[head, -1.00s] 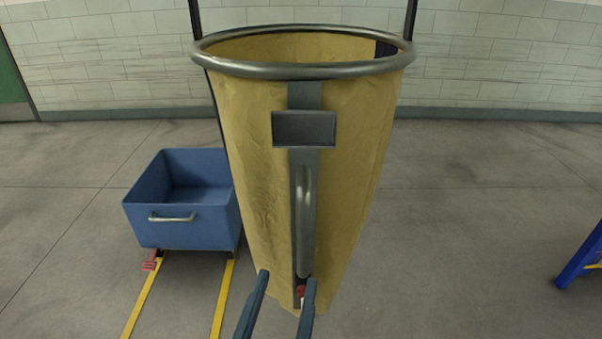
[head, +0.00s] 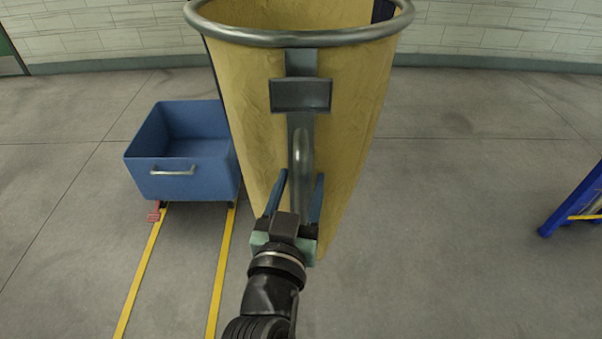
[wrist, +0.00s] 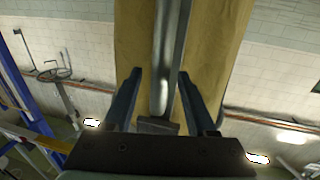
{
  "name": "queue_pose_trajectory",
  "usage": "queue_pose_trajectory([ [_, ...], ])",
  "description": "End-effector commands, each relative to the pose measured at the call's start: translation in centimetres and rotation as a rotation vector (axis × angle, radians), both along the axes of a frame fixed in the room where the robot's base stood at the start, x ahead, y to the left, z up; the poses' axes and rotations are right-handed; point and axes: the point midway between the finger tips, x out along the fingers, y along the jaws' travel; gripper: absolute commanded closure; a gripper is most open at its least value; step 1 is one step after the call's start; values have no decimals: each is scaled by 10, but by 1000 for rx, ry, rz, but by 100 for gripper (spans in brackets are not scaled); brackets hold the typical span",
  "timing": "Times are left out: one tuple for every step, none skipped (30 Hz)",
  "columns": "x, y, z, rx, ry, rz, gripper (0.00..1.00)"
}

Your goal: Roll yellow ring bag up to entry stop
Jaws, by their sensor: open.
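The yellow bag (head: 245,110) hangs from a grey metal ring (head: 300,40) in the head view. A dark strap with a blank plate (head: 301,95) and a vertical grey bar handle (head: 302,165) runs down its front. My gripper (head: 303,180) is open at the lower part of the handle, with one finger on each side of it. In the wrist view the handle (wrist: 165,60) stands between the two open fingers (wrist: 160,90), and the yellow cloth (wrist: 215,45) is behind it. The bag's lower end is partly hidden by my gripper. I cannot make out the entry stop.
A blue bin (head: 180,165) with a bar handle stands left of the bag, at the end of two yellow floor lines (head: 222,270). A small red piece (head: 153,216) is by its front corner. A blue frame (head: 575,205) stands at far right. The floor between is clear.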

Motion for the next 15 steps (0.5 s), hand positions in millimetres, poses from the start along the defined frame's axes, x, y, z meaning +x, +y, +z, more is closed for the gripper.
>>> queue_pose_trajectory([
  [4,-1,1,0,-2,-1,43],
  [6,-1,1,0,-2,0,43],
  [8,-2,1,0,-1,0,43],
  [9,-2,1,0,-1,0,43],
  [10,-2,1,0,-1,0,43],
  [10,-2,1,0,-1,0,43],
  [10,-2,0,0,-1,0,43],
  [10,-2,0,0,-1,0,43],
  [10,-2,0,0,-1,0,43],
  [10,-2,0,0,-1,0,43],
  [10,-2,0,0,-1,0,43],
  [10,-2,0,0,-1,0,43],
  [10,-2,0,0,-1,0,45],
  [10,-2,0,0,-1,0,50],
  [10,-2,0,0,-1,0,57],
])
